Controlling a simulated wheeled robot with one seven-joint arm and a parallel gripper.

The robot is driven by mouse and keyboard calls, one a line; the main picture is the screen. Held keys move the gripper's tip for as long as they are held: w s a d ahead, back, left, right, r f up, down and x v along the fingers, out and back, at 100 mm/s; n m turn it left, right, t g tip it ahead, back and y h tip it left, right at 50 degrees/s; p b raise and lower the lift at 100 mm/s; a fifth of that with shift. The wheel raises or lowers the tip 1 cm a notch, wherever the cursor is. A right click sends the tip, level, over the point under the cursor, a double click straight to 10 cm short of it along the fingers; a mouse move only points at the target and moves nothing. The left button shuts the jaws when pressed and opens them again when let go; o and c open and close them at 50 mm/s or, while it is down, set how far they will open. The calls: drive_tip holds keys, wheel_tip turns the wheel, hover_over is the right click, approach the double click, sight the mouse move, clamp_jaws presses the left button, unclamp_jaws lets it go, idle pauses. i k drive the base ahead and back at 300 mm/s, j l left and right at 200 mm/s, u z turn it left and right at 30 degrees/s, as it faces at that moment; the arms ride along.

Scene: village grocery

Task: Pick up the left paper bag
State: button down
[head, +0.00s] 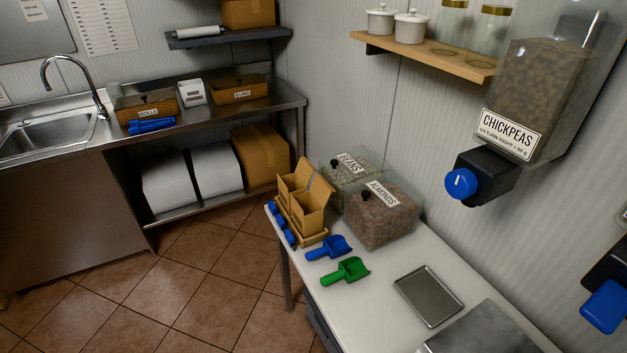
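Two open brown paper bags stand side by side in a light wooden holder (314,239) at the far left end of the white counter. The left paper bag (287,190) is farther back and partly hidden by the right paper bag (308,218). A brown flap or panel rises behind them. My gripper is not in view.
Bins of beans (345,170) and almonds (380,216) stand right of the bags. A blue scoop (330,248), a green scoop (346,271) and a metal tray (429,296) lie on the white counter (375,325). A chickpea dispenser (530,100) hangs above. Tiled floor lies open at left.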

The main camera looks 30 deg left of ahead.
sight(290, 183)
drive_tip(key=k+u, duration=0.3)
drive_tip(key=k+j+u, duration=0.25)
drive_tip(key=i+u, duration=0.35)
drive_tip(key=i, duration=0.15)
drive_tip(key=i+l+u, duration=0.15)
drive_tip(key=i+u, duration=0.15)
drive_tip(key=i, duration=0.2)
